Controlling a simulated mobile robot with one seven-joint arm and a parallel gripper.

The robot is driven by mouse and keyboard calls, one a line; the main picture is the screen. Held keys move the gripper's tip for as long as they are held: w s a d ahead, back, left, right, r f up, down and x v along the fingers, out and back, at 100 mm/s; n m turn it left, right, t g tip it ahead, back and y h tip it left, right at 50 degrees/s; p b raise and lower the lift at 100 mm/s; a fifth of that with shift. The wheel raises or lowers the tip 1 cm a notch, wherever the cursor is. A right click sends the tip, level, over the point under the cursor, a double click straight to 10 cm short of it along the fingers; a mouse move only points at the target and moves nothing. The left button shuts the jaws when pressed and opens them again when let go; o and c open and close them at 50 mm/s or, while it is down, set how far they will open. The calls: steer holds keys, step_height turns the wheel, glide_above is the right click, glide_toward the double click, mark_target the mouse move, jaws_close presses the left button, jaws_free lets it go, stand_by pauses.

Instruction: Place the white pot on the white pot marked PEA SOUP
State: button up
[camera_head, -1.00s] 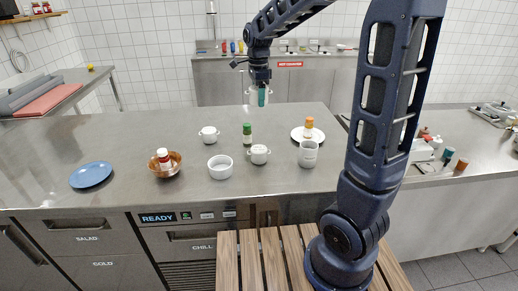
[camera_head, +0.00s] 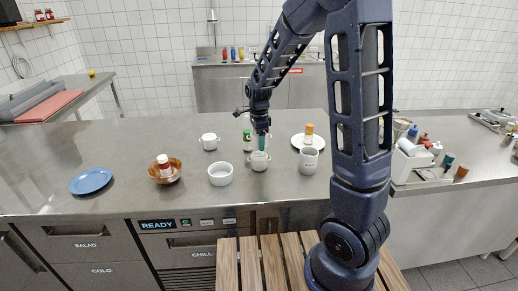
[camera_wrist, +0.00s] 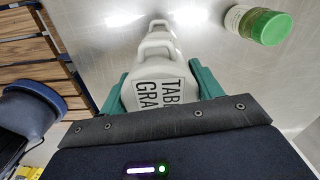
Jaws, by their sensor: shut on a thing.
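My gripper (camera_head: 261,139) is pointing down over the counter, shut on a white pot (camera_wrist: 150,88). The wrist view shows black lettering on it, partly readable as "TAB… GRA…", between the green finger pads. Another white pot (camera_head: 259,162) stands on the counter directly below my gripper. In the wrist view a white pot with a handle (camera_wrist: 157,42) shows just beyond the held one. I cannot tell whether the two pots touch. Another white pot (camera_head: 209,142) stands further left. The words PEA SOUP are not readable in either view.
A green-capped jar (camera_head: 247,142) stands close behind and left of the pot below me. A white bowl (camera_head: 220,174) is front left, a white mug (camera_head: 308,161) to the right, and an orange-capped shaker (camera_head: 308,132) on a plate behind it.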

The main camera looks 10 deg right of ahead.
steer(key=shift+f, duration=2)
steer(key=o, duration=1.2)
steer(key=shift+f, duration=0.15)
step_height(320, 180, up, 12)
steer(key=shift+r, duration=0.15)
steer(key=s+d+r+n+t+y, duration=0.1)
steer(key=s+d+r+n+t, duration=0.1)
steer(key=s+d+r+n, duration=0.85)
steer(key=shift+s+d+f+n+t+h, duration=0.15)
steer(key=shift+s+d+n+t, duration=0.3)
steer(key=shift+s+d+n, duration=1.2)
steer(key=shift+s+d+r+n+t+h, duration=0.1)
steer(key=shift+s+d+n+t+h, duration=0.25)
steer(key=shift+s+d, duration=1.45)
steer(key=shift+s+d+f+n+t, duration=0.1)
steer(key=shift+s+d+n+t, duration=0.6)
steer(key=shift+s, duration=2.15)
